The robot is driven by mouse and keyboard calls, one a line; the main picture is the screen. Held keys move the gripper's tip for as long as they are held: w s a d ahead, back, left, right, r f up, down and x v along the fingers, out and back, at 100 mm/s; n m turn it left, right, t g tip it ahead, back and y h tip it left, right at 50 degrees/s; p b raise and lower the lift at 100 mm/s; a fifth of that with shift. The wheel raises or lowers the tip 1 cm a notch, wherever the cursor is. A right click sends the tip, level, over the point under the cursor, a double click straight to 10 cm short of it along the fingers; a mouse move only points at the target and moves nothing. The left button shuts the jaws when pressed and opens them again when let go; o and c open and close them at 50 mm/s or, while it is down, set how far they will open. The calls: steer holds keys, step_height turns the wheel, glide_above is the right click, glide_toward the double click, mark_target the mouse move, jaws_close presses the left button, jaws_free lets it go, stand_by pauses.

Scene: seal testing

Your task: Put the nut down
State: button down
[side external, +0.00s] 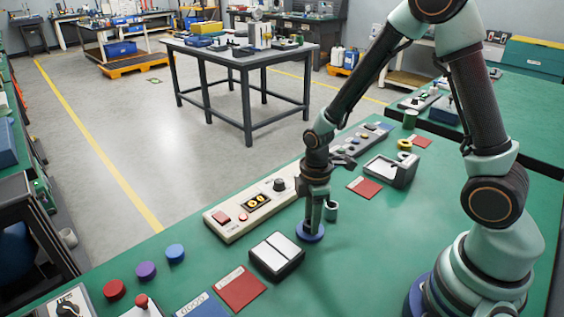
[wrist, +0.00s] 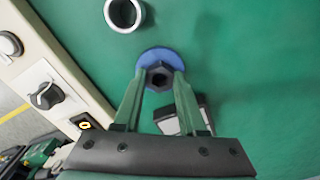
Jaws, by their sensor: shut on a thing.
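The nut (wrist: 159,77) is a dark hexagonal piece with a hole, seen in the wrist view between the green fingertips of my gripper (wrist: 158,73). My gripper is shut on it. A round blue disc (wrist: 160,56) lies on the green bench directly under the nut. The disc also shows in the side view (side external: 308,236), below my gripper (side external: 312,224), which points straight down. The nut cannot be made out in the side view. I cannot tell whether the nut touches the disc.
A short hollow metal cylinder (side external: 331,210) stands close to the disc. A black box with two pale pads (side external: 276,257) sits front left. A cream control panel (side external: 236,216) runs along the bench edge.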

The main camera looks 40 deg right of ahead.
steer(key=shift+f, duration=0.1)
steer(key=shift+c, duration=2.4)
jaws_free()
steer(key=s+r+m+t, duration=0.2)
steer(key=r+m, duration=0.4)
steer(key=r, duration=0.5)
steer(key=s+r+m+t, duration=0.3)
steer(key=r+m, duration=0.3)
steer(key=r, duration=0.6)
steer(key=shift+s+d+r+t, duration=0.2)
steer(key=shift+d+t, duration=0.1)
steer(key=shift+d, duration=0.1)
